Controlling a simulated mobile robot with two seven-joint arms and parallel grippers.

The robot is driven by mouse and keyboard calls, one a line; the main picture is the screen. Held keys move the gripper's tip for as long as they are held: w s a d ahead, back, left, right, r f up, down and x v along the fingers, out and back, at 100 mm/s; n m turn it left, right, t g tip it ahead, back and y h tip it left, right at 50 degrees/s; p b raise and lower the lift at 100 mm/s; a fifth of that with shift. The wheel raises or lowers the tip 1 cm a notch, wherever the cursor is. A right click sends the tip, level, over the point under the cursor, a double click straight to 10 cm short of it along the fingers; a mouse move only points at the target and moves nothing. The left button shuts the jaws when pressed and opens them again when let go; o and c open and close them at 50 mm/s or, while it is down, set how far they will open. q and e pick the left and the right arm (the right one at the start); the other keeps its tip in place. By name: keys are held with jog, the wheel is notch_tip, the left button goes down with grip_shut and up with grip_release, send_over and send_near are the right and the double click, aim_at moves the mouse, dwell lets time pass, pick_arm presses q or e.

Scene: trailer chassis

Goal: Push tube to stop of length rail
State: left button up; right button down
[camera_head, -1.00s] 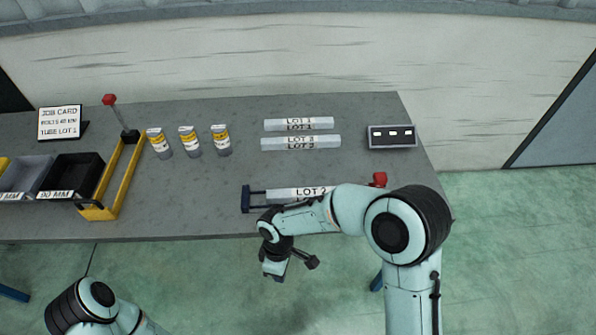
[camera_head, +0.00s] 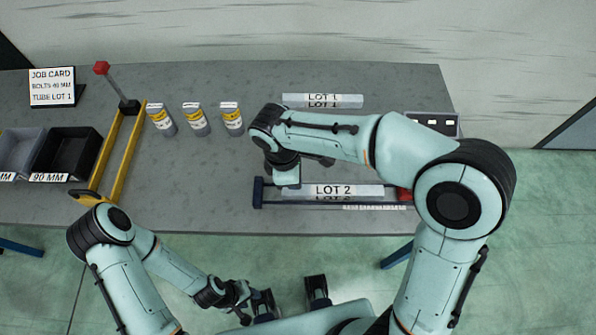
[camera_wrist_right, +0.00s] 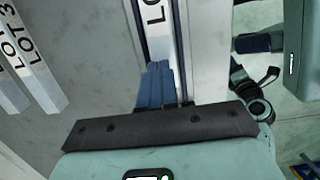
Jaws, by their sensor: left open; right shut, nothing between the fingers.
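The LOT 2 tube (camera_head: 345,190), pale and labelled, lies along the length rail (camera_head: 325,206). The rail has a dark blue end block (camera_head: 258,193) at its left and a red part (camera_head: 404,195) at its right, partly behind my arm. My right gripper (camera_head: 287,178) is over the rail near the tube's left end. In the wrist view its blue fingers (camera_wrist_right: 158,85) are shut together, empty, in line with the tube (camera_wrist_right: 157,25); I cannot tell whether they touch it. My left gripper (camera_head: 290,298) is open and empty in front of the table.
The LOT 1 tube (camera_head: 322,101) lies at the back. The LOT 3 tube (camera_wrist_right: 35,65) shows in the wrist view. Several yellow-labelled containers (camera_head: 196,120), a yellow frame with a red-knobbed lever (camera_head: 118,160), bins (camera_head: 66,155) and a job card (camera_head: 52,87) are to the left.

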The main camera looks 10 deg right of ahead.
aim_at(336, 190)
jog(key=d, duration=0.3)
jog(key=s+d, duration=0.1)
jog(key=d, duration=0.2)
jog(key=s+d+f, duration=0.1)
jog(key=d, duration=0.2)
jog(key=shift+s+d, duration=0.2)
jog(key=shift+f, duration=0.25)
jog(key=shift+s+f, duration=0.1)
jog(key=shift+s, duration=0.05)
